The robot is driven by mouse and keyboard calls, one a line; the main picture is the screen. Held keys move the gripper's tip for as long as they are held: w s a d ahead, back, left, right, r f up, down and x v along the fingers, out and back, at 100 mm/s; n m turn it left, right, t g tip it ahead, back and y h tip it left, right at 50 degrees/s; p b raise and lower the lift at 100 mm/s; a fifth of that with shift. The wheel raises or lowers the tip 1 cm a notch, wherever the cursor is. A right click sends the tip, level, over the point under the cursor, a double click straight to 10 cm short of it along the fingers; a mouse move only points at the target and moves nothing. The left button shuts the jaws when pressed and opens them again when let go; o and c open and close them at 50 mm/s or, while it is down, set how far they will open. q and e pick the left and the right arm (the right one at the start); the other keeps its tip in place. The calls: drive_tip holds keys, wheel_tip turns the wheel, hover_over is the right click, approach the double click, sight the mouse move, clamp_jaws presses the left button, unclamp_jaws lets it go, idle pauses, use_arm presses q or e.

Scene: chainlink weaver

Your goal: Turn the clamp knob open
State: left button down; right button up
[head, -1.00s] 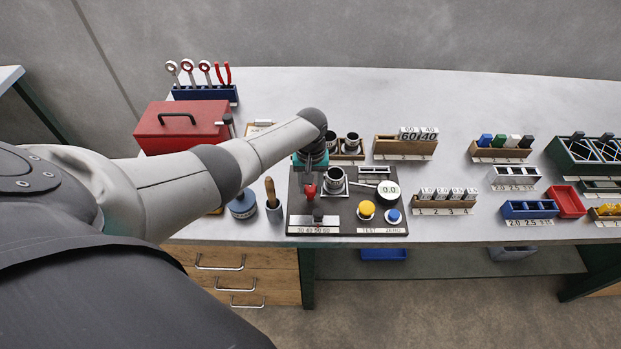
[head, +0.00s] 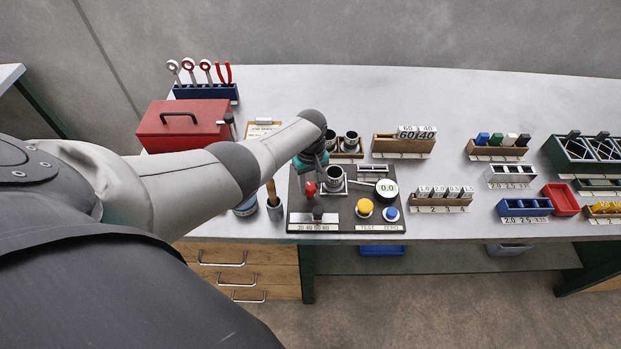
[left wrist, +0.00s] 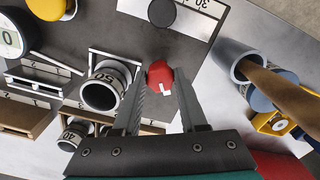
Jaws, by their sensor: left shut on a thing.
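The red clamp knob (head: 311,188) stands at the left of the dark test board (head: 346,222), and a white mark shows on it in the left wrist view (left wrist: 160,76). My left gripper (left wrist: 161,84) is shut on the knob, one finger on each side. In the head view my wrist and left gripper (head: 312,172) hide part of the board's back left corner. A metal ring cup (head: 333,176) sits in a white holder right beside the knob; the wrist view shows it marked 50 (left wrist: 103,92). My right gripper is not in view.
The board also carries a 0.0 dial (head: 386,189), a yellow button (head: 364,207), a blue button (head: 390,214) and a black slider knob (head: 317,213) on a scale. A wooden-handled tool in a cup (head: 274,208) stands close left. A red toolbox (head: 184,124) is behind my forearm.

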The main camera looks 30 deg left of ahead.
sight(310, 186)
use_arm(q)
drive_tip(key=shift+c, duration=2.2)
unclamp_jaws()
drive_tip(key=shift+r, duration=0.15)
wheel_tip(310, 186, up, 8)
drive_tip(key=p, duration=0.4)
drive_tip(key=shift+f, duration=0.25)
wheel_tip(310, 186, up, 8)
drive_tip(key=shift+f, duration=0.25)
